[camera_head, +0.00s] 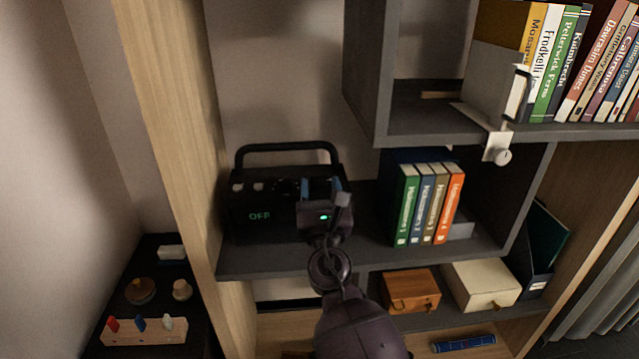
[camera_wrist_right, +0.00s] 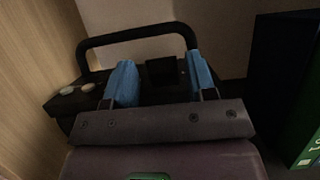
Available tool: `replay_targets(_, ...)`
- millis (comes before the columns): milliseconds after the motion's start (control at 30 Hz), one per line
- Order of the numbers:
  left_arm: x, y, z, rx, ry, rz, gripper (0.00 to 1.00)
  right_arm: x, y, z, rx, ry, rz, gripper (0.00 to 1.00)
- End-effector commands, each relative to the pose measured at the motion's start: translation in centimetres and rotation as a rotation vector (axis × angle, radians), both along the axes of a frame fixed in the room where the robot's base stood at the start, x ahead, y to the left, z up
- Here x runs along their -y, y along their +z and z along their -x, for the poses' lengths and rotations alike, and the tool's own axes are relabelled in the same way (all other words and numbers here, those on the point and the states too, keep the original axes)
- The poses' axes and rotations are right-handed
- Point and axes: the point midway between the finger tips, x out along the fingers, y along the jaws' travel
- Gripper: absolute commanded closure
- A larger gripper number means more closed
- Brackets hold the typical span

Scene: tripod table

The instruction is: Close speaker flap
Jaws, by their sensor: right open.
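The speaker (camera_head: 262,222) is a black box with a carrying handle and a green OFF display, standing on the left of the dark shelf. It also shows in the right wrist view (camera_wrist_right: 60,103). My right gripper (camera_head: 321,187) is open at the speaker's right upper part, covering some of its front. In the right wrist view its blue fingers (camera_wrist_right: 163,78) are apart, with a small dark raised piece (camera_wrist_right: 161,70) of the speaker showing between and beyond them. This piece may be the flap; I cannot tell whether the fingers touch it. My left gripper is not in view.
Several upright books (camera_head: 428,205) stand on the shelf right of the speaker. A wooden side panel (camera_head: 175,120) rises close on its left. An upper shelf box (camera_head: 365,75) overhangs at the right. A wooden box (camera_head: 410,288) sits below.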

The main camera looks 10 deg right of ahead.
Motion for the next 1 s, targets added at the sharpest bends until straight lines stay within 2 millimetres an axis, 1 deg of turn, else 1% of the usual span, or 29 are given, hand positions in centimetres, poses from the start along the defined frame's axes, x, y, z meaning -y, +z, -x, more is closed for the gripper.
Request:
replay_targets(33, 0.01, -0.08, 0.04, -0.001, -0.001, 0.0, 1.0, -0.01, 0.1, -0.46, -0.001, 0.0, 0.0, 0.49)
replay_targets(200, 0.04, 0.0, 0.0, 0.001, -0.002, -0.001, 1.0, 0.0, 0.47, -1.23, 0.0, -0.001, 0.0, 0.49)
replay_targets(500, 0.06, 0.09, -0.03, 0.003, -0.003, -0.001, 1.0, 0.02, 0.53, -1.37, -0.001, -0.001, 0.0, 0.49)
replay_targets(533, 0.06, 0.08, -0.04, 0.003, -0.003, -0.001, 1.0, 0.02, 0.54, -1.37, -0.001, -0.001, 0.0, 0.5)
replay_targets(767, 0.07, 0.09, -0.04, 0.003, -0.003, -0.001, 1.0, 0.02, 0.53, -1.35, -0.001, -0.001, -0.001, 0.86)
replay_targets(800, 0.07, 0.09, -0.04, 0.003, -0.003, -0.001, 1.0, 0.02, 0.53, -1.35, -0.001, -0.001, -0.001, 0.88)
replay_targets(1000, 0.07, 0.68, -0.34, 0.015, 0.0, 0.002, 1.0, 0.02, 0.85, -1.38, -0.007, -0.001, 0.0, 0.88)
